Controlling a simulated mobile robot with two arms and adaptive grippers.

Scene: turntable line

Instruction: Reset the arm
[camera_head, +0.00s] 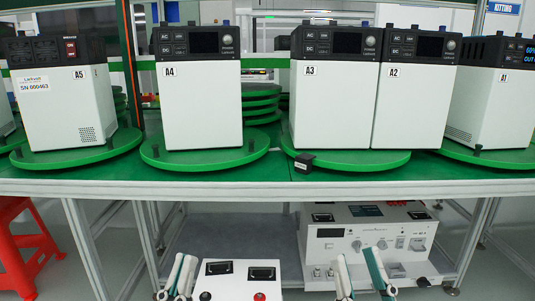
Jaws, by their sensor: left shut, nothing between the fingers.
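My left gripper (185,260) is at the bottom of the head view, left of centre. Its fingers point up, close together, with nothing seen between them. My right gripper (356,257) is at the bottom, right of centre. Its fingers are spread apart with an empty gap. Both grippers appear below the green table top (240,178) in the picture, in front of the lower shelf. Neither touches any of the units on the table.
White-and-black units A5 (70,110), A4 (200,105), A3 (325,105), A2 (412,105) and A1 (492,110) stand on green turntables. A small black block (304,163) lies near the front edge. Equipment boxes (365,235) sit below; a red stool (20,245) stands left.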

